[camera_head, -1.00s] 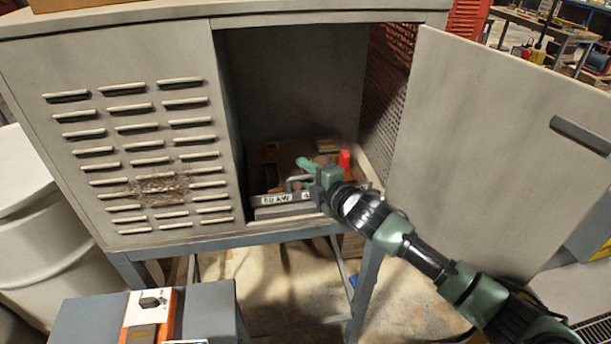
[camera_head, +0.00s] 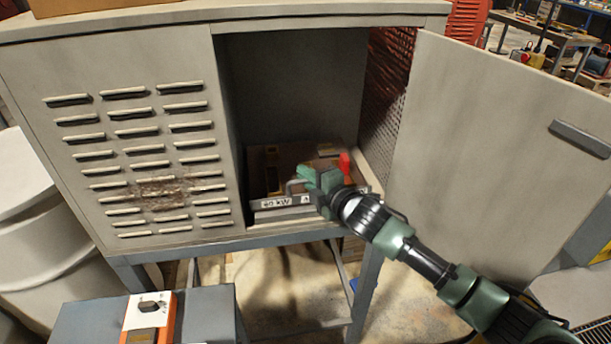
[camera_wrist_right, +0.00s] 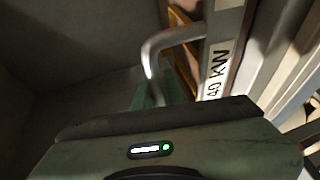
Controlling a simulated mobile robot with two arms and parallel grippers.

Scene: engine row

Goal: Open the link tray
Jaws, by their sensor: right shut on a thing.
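The link tray (camera_head: 266,204) sits low inside the open grey cabinet, its pale front bar carrying a label that reads as a kW rating. In the right wrist view its label (camera_wrist_right: 218,72) reads "40 KW". A bent metal handle (camera_wrist_right: 168,40) stands out from the front bar. My right gripper (camera_head: 308,181) is at this handle in the cabinet opening and is shut on it. The exact grip is partly hidden by the gripper body. Brown parts and a red piece (camera_head: 344,163) show on the tray behind the bar. My left gripper is not in view.
The cabinet door (camera_head: 490,150) stands wide open on the right. A louvred panel (camera_head: 140,165) closes the left side. A grey box (camera_head: 212,318) with an orange and white item (camera_head: 150,318) stands at the front left. A white drum (camera_head: 35,220) is at far left.

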